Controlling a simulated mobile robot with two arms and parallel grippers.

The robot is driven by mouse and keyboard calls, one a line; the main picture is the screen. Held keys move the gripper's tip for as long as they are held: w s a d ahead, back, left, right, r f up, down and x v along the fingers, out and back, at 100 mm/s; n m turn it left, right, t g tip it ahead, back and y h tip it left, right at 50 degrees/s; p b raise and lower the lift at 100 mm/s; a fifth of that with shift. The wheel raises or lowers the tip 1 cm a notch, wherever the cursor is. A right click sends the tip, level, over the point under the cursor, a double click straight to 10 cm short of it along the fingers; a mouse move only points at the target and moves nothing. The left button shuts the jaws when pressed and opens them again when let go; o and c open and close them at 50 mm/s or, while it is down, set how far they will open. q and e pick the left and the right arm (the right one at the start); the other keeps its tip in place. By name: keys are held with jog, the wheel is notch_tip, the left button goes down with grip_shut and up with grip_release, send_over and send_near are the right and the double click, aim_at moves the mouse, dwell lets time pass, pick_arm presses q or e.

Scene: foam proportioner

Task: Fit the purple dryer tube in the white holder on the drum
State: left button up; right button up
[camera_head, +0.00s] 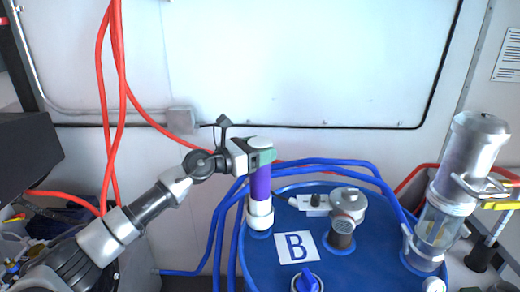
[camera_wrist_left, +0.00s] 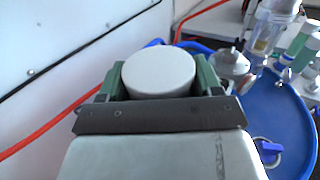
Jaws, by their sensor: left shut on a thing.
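The purple dryer tube (camera_head: 260,183) stands upright at the left side of the blue drum (camera_head: 318,240) in the head view. Its lower end meets the white holder (camera_head: 260,214) on the drum; I cannot tell how deep it sits. My left gripper (camera_head: 262,157) is shut around the tube's upper part, just below its white cap. In the left wrist view the round white cap (camera_wrist_left: 159,73) shows between the green finger pads of the left gripper (camera_wrist_left: 160,92). The tube's body and the holder are hidden there. My right gripper is not in view.
The drum top carries a grey capped fitting (camera_head: 346,205), a blue valve knob (camera_head: 307,282), a "B" label (camera_head: 295,247) and a clear-and-metal cylinder (camera_head: 455,185) at right. Blue hoses (camera_head: 223,225) curve around the drum's left and back. Red hoses (camera_head: 108,100) hang at left.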

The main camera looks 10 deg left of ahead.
pick_arm(q)
jog(key=shift+f, duration=0.2)
jog(key=o, duration=1.2)
jog(key=shift+f, duration=0.15)
jog(key=shift+b+v, duration=1.25)
jog(key=shift+v, duration=4.35)
jog(key=shift+d, duration=0.1)
